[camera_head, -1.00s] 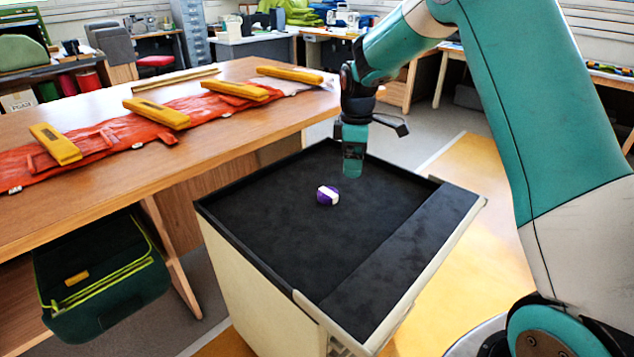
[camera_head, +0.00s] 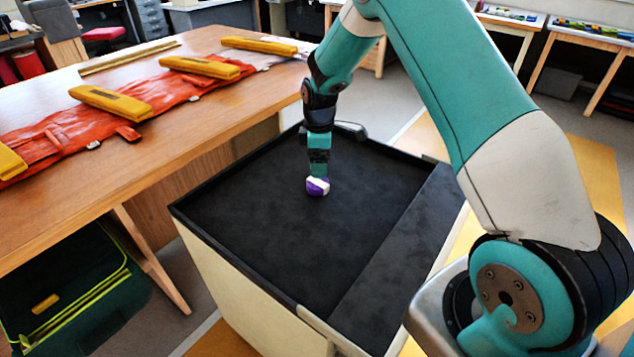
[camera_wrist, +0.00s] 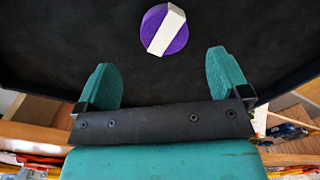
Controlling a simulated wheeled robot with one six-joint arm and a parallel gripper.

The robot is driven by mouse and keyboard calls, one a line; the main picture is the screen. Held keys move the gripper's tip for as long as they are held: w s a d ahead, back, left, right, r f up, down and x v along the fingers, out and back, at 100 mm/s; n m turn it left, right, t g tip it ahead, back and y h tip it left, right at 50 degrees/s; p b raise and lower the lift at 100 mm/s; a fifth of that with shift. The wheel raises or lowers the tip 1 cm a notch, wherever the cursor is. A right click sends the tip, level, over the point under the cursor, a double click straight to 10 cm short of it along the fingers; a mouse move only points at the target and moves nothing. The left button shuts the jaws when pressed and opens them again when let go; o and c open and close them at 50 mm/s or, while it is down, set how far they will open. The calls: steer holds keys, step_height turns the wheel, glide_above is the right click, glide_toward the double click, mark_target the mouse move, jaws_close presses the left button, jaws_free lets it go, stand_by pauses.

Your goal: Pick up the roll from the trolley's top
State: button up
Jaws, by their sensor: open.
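The roll (camera_head: 318,187) is small and purple with a white band. It lies on the black top of the trolley (camera_head: 300,240). In the head view my gripper (camera_head: 317,170) points down right at the roll, covering part of its far side. In the wrist view the roll (camera_wrist: 165,30) is beyond the two green fingertips (camera_wrist: 165,72), roughly centred between them. The fingers are apart with nothing between them. I cannot tell from the head view how much height is left between fingers and roll.
The trolley top has a raised black rim (camera_head: 235,266) and is otherwise bare. A wooden table (camera_head: 185,130) stands to the left, with an orange cloth (camera_head: 75,135) and several yellow weights (camera_head: 110,101) on it. A dark green bag (camera_head: 75,295) is below the table.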

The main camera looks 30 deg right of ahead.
mark_target(320, 182)
steer(key=f, duration=0.2)
steer(key=f+p, duration=0.1)
steer(key=f, duration=0.2)
steer(key=f+p, duration=0.1)
steer(key=f, duration=0.1)
steer(key=shift+s+f, duration=0.15)
steer(key=shift+s, duration=0.1)
steer(key=c, duration=1)
